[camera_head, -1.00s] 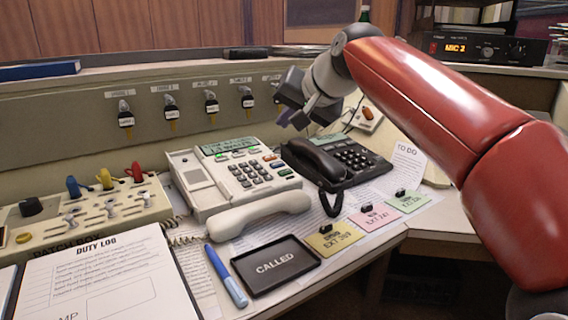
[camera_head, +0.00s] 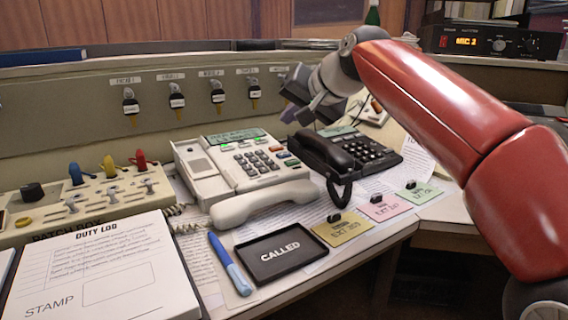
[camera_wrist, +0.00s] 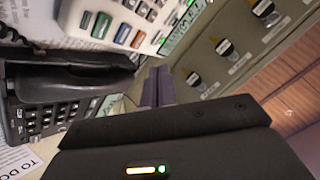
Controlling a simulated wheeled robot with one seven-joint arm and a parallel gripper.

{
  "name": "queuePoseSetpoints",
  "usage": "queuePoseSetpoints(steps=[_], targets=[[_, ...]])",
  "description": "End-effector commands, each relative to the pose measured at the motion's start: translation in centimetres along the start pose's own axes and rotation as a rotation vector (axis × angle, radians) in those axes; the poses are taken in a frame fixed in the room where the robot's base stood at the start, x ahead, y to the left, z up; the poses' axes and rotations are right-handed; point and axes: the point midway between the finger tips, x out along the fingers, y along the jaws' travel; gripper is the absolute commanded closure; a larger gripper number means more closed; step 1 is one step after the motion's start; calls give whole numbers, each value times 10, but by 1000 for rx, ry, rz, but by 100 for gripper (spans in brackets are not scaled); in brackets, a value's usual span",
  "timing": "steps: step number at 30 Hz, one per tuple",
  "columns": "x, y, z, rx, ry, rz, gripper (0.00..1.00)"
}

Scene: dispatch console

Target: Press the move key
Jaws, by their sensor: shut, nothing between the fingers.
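The white desk phone (camera_head: 205,185) stands mid-desk with its handset (camera_head: 260,203) lying in front. Small coloured keys (camera_head: 284,155) line its right side, with more keys under its green display (camera_head: 236,137). The coloured keys also show in the wrist view (camera_wrist: 121,34), at the top. Key lettering is too small to read, so I cannot tell which is the move key. My gripper (camera_head: 302,112) hangs above and behind the black phone, right of the white phone, touching no key that I can see. In the wrist view its fingers (camera_wrist: 157,86) are together and empty.
A black phone (camera_head: 365,153) sits right of the white one; it also shows in the wrist view (camera_wrist: 45,95). Key hooks (camera_head: 177,101) line the back panel. A patch box (camera_head: 100,205), duty log (camera_head: 95,270), blue pen (camera_head: 229,262) and black CALLED tray (camera_head: 281,277) lie nearer.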

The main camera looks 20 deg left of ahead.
Motion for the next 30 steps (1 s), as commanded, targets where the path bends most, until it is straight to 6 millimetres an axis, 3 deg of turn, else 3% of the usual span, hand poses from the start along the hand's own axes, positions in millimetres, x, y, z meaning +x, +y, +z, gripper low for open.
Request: queuePoseSetpoints(steps=[3, 10, 30], targets=[[17, 13, 14, 0, -1, 0, 100], [35, 25, 26, -1, -1, 0, 100], [38, 27, 27, 0, 0, 0, 100]])
